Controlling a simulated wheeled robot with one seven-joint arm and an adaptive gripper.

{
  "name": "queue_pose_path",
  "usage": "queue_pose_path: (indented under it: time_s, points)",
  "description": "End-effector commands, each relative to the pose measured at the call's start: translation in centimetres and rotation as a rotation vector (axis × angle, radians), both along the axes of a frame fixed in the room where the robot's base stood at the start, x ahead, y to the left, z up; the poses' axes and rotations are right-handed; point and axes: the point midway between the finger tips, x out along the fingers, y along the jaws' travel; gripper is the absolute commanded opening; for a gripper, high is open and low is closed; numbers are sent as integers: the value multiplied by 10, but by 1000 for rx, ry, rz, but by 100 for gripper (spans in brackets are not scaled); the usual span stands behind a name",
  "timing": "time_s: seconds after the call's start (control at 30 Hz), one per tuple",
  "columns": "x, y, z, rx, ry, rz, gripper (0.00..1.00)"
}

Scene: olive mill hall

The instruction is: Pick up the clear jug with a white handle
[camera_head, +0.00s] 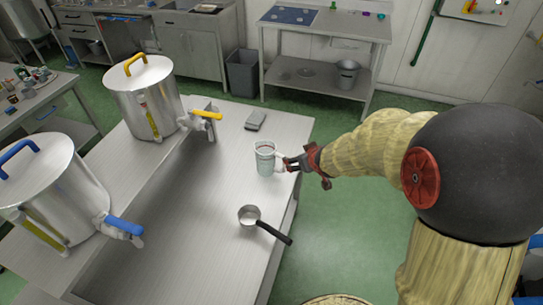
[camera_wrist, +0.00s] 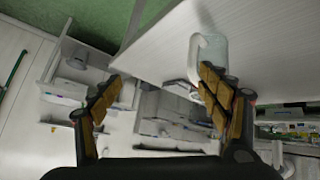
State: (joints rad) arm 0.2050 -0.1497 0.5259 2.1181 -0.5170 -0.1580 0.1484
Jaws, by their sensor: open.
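The clear jug (camera_head: 264,158) stands upright on the steel bench near its right edge, with its white handle (camera_head: 279,163) facing right toward my gripper. My gripper (camera_head: 290,163) is at the handle side, reaching in from the right. In the wrist view, the two fingers of my gripper (camera_wrist: 158,78) are spread wide with nothing held. The white handle (camera_wrist: 193,58) shows just left of the right fingertip, and that finger overlaps the lower part of the jug (camera_wrist: 214,48). I cannot tell whether finger and jug touch.
A small saucepan (camera_head: 250,217) lies nearer on the bench (camera_head: 200,225), its dark handle over the right edge. Two large steel tanks with taps, yellow-handled (camera_head: 145,100) and blue-handled (camera_head: 55,190), stand left. A grey block (camera_head: 256,120) lies behind the jug.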

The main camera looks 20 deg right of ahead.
Motion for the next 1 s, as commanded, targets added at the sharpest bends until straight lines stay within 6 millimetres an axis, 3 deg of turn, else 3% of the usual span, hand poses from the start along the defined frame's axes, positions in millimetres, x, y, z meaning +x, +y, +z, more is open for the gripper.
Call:
queue_pose_path:
  time_s: [0.1, 0.23, 0.4, 0.6, 1.0]
  points:
    - [18, 5, -42, 49, -21, 72, 78]
    - [32, 24, -74, 136, -93, 166, 78]
    - [52, 55, -57, 234, -242, 265, 78]
    - [62, 73, -34, 290, -336, 320, 78]
    - [89, 90, -42, 297, -348, 328, 78]
